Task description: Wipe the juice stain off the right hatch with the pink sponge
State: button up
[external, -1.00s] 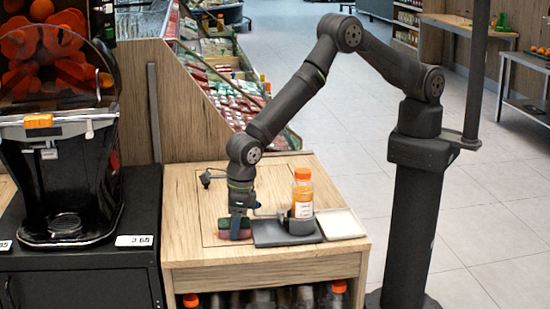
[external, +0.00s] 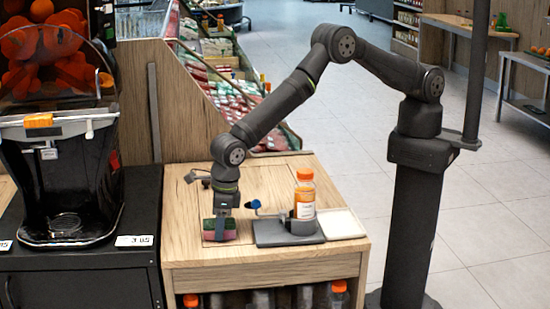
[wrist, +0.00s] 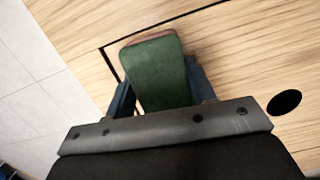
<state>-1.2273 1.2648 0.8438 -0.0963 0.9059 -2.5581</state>
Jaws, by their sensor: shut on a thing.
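The sponge (external: 219,236) has a green upper side and a pink underside. My gripper (external: 222,212) points down and is shut on it, at the front left of the wooden counter top. In the wrist view the green face of the sponge (wrist: 158,72) fills the space between the blue fingers, with a thin pink edge at its far end. The sponge is low at the wood; I cannot tell whether it touches. The hatch (external: 260,182) shows as a panel outlined by dark seams in the counter top. I see no clear juice stain; the sponge and gripper cover part of the wood.
A dark tray (external: 270,238) right of the sponge holds an orange-capped bottle (external: 304,196). A blue-tipped part (external: 252,204) sticks out beside it. A white tray (external: 342,223) lies further right. The juicer (external: 62,165) stands left. A black hole (wrist: 284,102) shows in the wood.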

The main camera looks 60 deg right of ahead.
aim_at(207, 223)
jog(key=shift+w+a+f, duration=0.15)
jog(key=shift+w+a, duration=1)
jog(key=shift+w, duration=0.15)
jog(key=shift+s+d+r, duration=0.15)
jog(key=shift+s+d, duration=0.65)
jog(key=shift+s+d+r, duration=0.1)
jog(key=shift+s+d, duration=0.65)
jog(key=shift+s, duration=0.05)
jog(key=shift+s+d+f, duration=0.15)
jog(key=shift+s+d, duration=1.1)
jog(key=shift+f, duration=0.15)
